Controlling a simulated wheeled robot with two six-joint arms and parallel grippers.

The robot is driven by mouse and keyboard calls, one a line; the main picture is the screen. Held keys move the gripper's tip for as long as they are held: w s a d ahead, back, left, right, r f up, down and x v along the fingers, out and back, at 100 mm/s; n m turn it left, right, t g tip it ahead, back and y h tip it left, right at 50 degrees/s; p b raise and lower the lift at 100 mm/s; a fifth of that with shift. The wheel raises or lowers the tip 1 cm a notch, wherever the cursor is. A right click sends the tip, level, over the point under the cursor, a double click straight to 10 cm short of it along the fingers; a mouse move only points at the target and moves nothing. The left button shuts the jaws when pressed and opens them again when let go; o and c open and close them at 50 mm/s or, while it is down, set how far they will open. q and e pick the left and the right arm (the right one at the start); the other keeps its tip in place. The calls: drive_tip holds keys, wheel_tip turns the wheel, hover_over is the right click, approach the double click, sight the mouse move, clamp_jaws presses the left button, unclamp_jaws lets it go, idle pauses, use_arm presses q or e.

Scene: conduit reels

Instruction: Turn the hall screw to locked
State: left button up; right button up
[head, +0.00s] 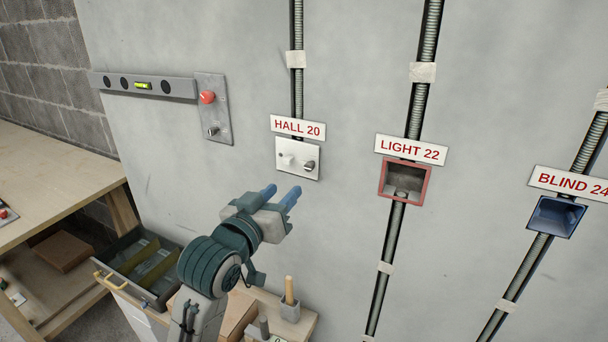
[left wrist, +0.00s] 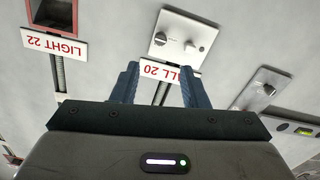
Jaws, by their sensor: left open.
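The white hall plate (head: 298,158) is on the wall under the HALL 20 label (head: 298,127). It carries a pale switch (head: 287,159) on the left and a small dark-grey screw (head: 309,166) on the right. In the left wrist view, which is upside down, the plate (left wrist: 181,25) shows with the screw (left wrist: 160,39) at its left. I cannot read whether the screw is locked. My left gripper (head: 281,194) is open and empty, below the plate in the head view and apart from it. Its two blue fingers (left wrist: 160,84) point towards the wall. My right gripper is not in view.
A grey panel (head: 213,108) with a red knob and a spirit level (head: 143,86) are left of the plate. An open red box (head: 404,182) and a blue box (head: 556,216) are to the right. A drawer (head: 139,264) and low shelf items stand below.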

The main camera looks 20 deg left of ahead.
sight(307, 168)
use_arm(q)
drive_tip(key=w, duration=0.3)
drive_tip(key=w+p, duration=0.1)
drive_tip(key=w, duration=0.6)
drive_tip(key=shift+w+d+f, duration=0.1)
drive_tip(key=shift+w+d, duration=0.2)
drive_tip(key=shift+d, duration=0.1)
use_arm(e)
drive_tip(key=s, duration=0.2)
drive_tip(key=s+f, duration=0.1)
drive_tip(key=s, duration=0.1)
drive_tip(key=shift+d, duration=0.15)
use_arm(q)
drive_tip(key=shift+p, duration=0.3)
clamp_jaws()
